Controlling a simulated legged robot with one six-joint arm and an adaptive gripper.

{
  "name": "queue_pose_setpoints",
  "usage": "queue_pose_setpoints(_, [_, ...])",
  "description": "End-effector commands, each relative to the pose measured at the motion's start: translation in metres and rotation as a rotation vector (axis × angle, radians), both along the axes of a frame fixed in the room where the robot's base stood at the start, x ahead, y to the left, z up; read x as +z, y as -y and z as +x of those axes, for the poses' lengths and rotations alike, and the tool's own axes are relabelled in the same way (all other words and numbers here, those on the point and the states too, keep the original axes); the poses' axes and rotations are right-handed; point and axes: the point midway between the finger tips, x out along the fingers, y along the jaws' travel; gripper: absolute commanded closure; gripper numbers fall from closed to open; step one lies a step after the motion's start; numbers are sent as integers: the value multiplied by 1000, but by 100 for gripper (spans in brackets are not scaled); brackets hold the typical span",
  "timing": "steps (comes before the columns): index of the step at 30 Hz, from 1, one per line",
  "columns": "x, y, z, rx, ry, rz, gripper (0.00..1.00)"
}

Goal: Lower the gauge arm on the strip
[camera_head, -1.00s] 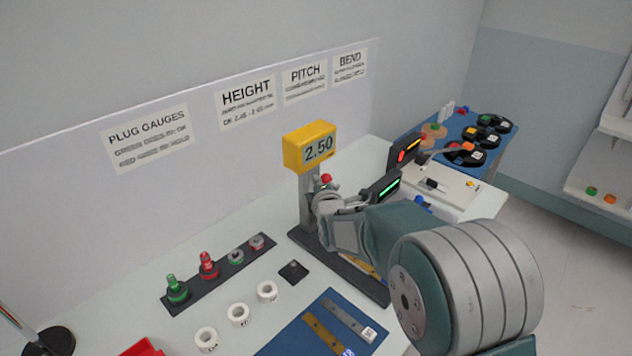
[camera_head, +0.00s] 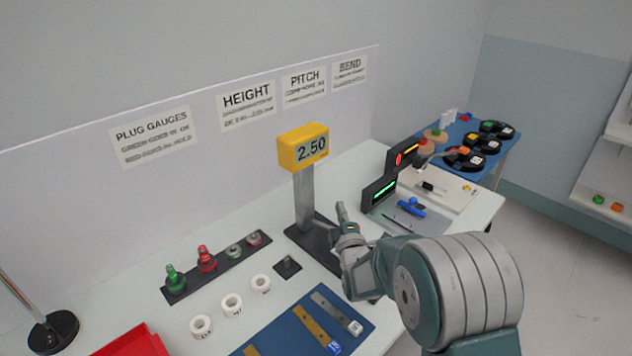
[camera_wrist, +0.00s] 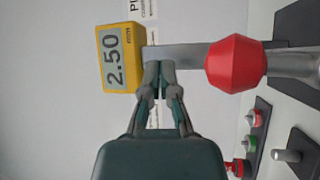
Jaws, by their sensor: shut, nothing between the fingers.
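The height gauge has a yellow display (camera_head: 304,148) reading 2.50, a grey column (camera_head: 305,195) and a dark base (camera_head: 312,246). My gripper (camera_head: 341,211) is right of the column, over the base, with its fingers closed together and empty. In the wrist view, the fingertips (camera_wrist: 158,68) lie in front of the column, between the display (camera_wrist: 122,58) and a red knob (camera_wrist: 236,63). The knob appears apart from the fingers. In the head view my arm hides the knob and part of the base; no strip under the gauge can be made out.
Strips lie on a blue mat (camera_head: 277,341) in front. White rings (camera_head: 232,304) and a rack of plug gauges (camera_head: 217,268) are to the left. A bench with black reels (camera_head: 464,158) stands at the back right. A black stand with a lit green bar (camera_head: 379,193) is close to the gripper's right.

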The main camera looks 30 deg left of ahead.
Motion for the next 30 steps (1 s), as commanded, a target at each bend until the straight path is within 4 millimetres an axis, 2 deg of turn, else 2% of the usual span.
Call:
queue_pose_setpoints(13, [-50,43,-12,1,-3,0,100])
queue_pose_setpoints(22, [-77,48,-15,1,-4,-5,100])
queue_pose_setpoints(30, [-86,52,-15,-1,-3,-4,100])
